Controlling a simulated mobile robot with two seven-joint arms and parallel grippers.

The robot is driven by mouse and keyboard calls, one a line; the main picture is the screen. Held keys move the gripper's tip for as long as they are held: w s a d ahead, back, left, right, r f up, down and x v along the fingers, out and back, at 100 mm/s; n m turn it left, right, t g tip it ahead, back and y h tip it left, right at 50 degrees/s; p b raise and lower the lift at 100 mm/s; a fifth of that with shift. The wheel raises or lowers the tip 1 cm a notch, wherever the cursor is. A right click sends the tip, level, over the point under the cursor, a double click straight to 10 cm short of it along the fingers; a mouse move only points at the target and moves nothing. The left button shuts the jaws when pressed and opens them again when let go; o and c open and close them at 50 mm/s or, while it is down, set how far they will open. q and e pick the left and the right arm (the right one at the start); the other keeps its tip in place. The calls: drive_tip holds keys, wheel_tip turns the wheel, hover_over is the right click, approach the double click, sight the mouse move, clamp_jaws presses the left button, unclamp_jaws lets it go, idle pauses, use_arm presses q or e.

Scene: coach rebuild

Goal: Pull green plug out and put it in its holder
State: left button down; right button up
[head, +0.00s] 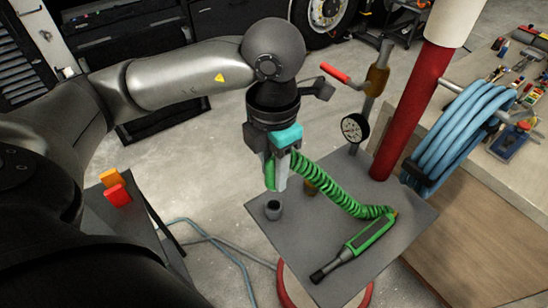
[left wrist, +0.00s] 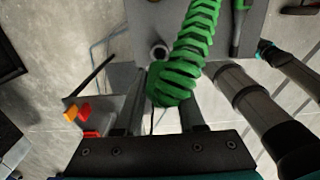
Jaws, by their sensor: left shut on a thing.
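My left gripper (head: 277,180) points down over the grey plate. It is shut on the green plug (left wrist: 167,90), which shows between the fingers in the left wrist view. In the head view the gripper mostly hides the plug. A green coiled hose (head: 335,190) runs from the plug to a green and black tool (head: 366,238) lying on the plate. A grey round cup (head: 273,210) stands on the plate just below the gripper, apart from the plug as far as I can see. It also shows in the left wrist view (left wrist: 159,51). My right gripper is not in view.
A brass-coloured fitting (head: 310,187) stands behind the coil. Orange and red blocks (head: 115,188) sit at left.

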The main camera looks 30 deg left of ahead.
sight(273, 187)
use_arm(q)
drive_tip(key=shift+f+b, duration=1.5)
drive_tip(key=shift+f, duration=0.85)
drive_tip(key=shift+f, duration=0.15)
drive_tip(key=shift+f+b, duration=0.3)
drive_tip(key=shift+b, duration=0.2)
drive_tip(key=shift+f+b, duration=1.15)
drive_tip(key=shift+b, duration=0.1)
drive_tip(key=shift+c, duration=2.1)
unclamp_jaws()
drive_tip(key=shift+r, duration=0.1)
wheel_tip(273, 187, up, 15)
drive_tip(key=p, duration=0.2)
drive_tip(key=shift+r+p, duration=0.1)
drive_tip(key=shift+p, duration=0.3)
